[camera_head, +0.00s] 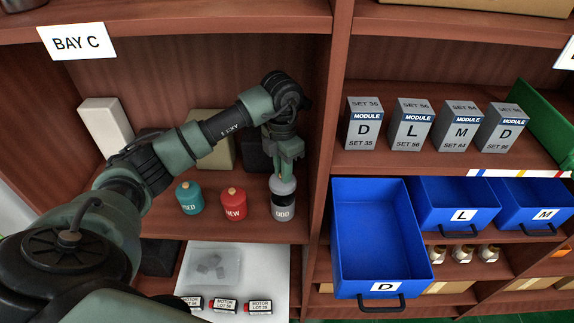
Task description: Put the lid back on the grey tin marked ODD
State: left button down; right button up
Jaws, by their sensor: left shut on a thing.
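The fingers partly hide the top of the lid. My right gripper is not in view.
A red tin (233,204) marked NEW and a teal tin (188,198) stand left of the grey tin. An upright divider (318,150) is close on the right. An open blue drawer (413,240) marked D juts out beyond it. Boxes stand behind my left arm.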

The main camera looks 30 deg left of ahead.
aim_at(283, 187)
pick_arm(q)
jog(key=shift+s+f+b, duration=0.2)
jog(key=shift+f+b, duration=0.15)
jog(key=shift+f, duration=0.2)
notch_tip(283, 187, down, 4)
jog(key=shift+w+r+b, duration=0.15)
jog(key=shift+r+b, duration=0.05)
jog(key=shift+b, duration=0.9)
jog(key=shift+f+b, duration=0.55)
jog(key=shift+f, duration=0.1)
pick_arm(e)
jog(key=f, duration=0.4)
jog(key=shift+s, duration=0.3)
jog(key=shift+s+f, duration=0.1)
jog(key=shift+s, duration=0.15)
pick_arm(q)
jog(key=shift+f+b, duration=0.15)
jog(key=shift+b, duration=0.3)
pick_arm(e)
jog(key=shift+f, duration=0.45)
pick_arm(q)
jog(key=c, duration=1.3)
grip_release()
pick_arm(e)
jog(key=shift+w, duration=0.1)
pick_arm(q)
jog(key=shift+o, duration=0.2)
